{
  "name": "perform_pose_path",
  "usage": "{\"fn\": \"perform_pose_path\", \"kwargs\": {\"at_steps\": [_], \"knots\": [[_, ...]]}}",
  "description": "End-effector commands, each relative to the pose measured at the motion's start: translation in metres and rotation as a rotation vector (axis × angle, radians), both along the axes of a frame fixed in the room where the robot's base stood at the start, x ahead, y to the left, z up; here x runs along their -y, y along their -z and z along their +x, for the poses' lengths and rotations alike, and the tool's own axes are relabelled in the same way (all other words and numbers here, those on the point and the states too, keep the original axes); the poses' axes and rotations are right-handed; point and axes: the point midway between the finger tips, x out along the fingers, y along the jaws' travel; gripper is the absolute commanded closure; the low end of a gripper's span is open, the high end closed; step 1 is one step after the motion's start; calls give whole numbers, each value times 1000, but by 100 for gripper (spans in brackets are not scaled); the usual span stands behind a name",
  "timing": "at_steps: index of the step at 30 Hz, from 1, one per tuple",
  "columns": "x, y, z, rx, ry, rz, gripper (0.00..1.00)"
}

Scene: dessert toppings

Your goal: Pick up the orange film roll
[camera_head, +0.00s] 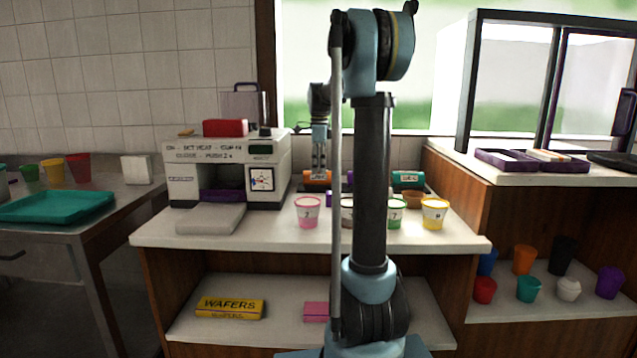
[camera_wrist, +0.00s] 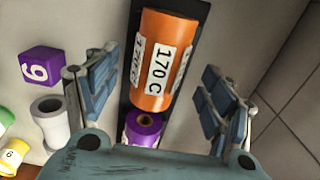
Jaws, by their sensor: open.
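The orange film roll (camera_head: 316,182) is at the back of the white counter, partly hidden by my gripper (camera_head: 319,162). In the wrist view, the orange roll (camera_wrist: 160,60) is a cylinder with white labels reading "170C". It rests on a dark strip. My gripper's fingers are spread on either side of the roll, with gaps between them and it. The gripper is open and empty.
A purple roll (camera_wrist: 144,128) sits just below the orange one in the wrist view, and a purple cube (camera_wrist: 40,66) is to the left. A teal roll (camera_head: 408,179), a pink cup (camera_head: 307,212) and a white machine (camera_head: 215,150) share the counter.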

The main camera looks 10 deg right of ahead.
Motion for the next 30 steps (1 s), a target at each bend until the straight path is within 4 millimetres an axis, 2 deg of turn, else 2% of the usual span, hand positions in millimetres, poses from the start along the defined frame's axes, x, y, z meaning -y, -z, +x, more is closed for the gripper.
{"fn": "perform_pose_path", "kwargs": {"at_steps": [3,7,16,17,21,24,30], "knots": [[-1,18,0,0,0,0,25],[-1,30,0,0,0,0,25],[-1,33,0,0,0,0,25],[-1,33,0,0,0,0,30],[-1,33,0,0,0,0,61],[-1,33,0,0,0,0,81],[-1,33,0,0,0,0,81]]}}
